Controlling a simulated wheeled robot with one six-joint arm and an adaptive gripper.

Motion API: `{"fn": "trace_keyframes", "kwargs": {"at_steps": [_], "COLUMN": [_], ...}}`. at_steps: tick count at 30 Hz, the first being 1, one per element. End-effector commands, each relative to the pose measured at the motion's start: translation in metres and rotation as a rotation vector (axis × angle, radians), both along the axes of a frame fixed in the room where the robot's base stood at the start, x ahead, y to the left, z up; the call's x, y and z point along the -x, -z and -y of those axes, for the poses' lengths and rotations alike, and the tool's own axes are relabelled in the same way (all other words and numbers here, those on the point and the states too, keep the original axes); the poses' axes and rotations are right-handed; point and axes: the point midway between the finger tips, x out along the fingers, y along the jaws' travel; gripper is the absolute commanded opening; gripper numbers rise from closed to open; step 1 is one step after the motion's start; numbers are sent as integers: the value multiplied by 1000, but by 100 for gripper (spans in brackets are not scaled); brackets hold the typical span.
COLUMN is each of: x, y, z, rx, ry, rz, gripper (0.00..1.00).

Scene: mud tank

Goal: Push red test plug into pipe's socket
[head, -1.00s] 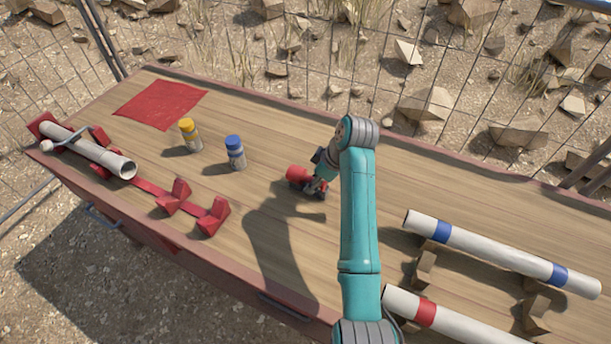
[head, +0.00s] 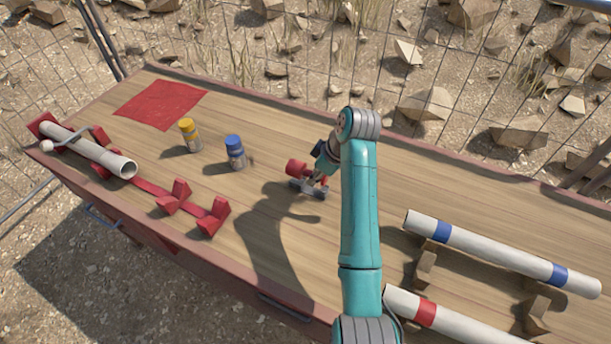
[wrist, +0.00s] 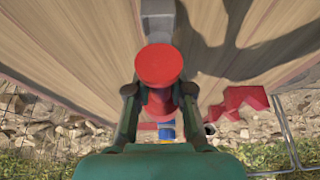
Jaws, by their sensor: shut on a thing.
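The red test plug (head: 297,168) is between the fingers of my gripper (head: 316,174), which is shut on it. The wrist view shows the plug's round red face (wrist: 159,64) between the two fingers (wrist: 159,95). The plug is just above a small grey stand (head: 308,188) on the bench; a gap below it is hard to judge. A white pipe (head: 85,150) lies clamped in a red rack at the bench's left end. Its open end (head: 128,170) faces right, well apart from the plug.
A yellow-capped bottle (head: 189,135) and a blue-capped bottle (head: 235,152) stand between plug and pipe. Empty red V-blocks (head: 212,215) sit right of the pipe. A red cloth (head: 160,104) lies behind. Blue-banded (head: 490,250) and red-banded (head: 440,318) pipes lie at right.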

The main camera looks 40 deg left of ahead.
Motion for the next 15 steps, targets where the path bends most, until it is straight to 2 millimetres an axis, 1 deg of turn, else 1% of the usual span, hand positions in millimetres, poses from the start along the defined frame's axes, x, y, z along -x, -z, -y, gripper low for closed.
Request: {"fn": "trace_keyframes", "kwargs": {"at_steps": [3, 15], "x": [0, 0], "y": [-12, -46], "z": [0, 0], "rx": [-1, -1], "ry": [0, -1], "rz": [1, 1], "gripper": [0, 0]}}
